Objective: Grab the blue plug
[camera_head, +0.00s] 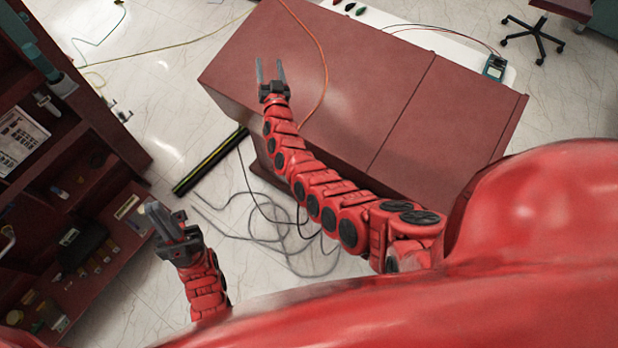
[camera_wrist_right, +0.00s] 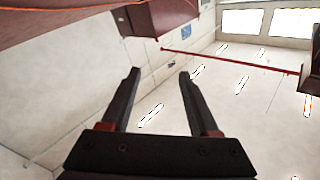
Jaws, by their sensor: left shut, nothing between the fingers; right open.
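I cannot make out a blue plug in either view. Small red (camera_head: 337,2), green (camera_head: 349,6) and dark green (camera_head: 361,10) pieces lie on a white surface at the top of the head view; they are too small to identify. My right gripper (camera_head: 270,64) is open and empty, above the left part of the red-brown cabinet. Its two fingers also show spread in the right wrist view (camera_wrist_right: 158,73), with nothing between them. My left gripper (camera_head: 162,218) is shut and empty at the lower left, beside the shelf unit.
The red-brown cabinet (camera_head: 400,85) fills the middle, with an orange cable (camera_head: 322,60) across it. A teal meter (camera_head: 495,67) stands behind it. A shelf unit (camera_head: 110,130) with small items is at left. Grey cables (camera_head: 270,235) lie on the floor.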

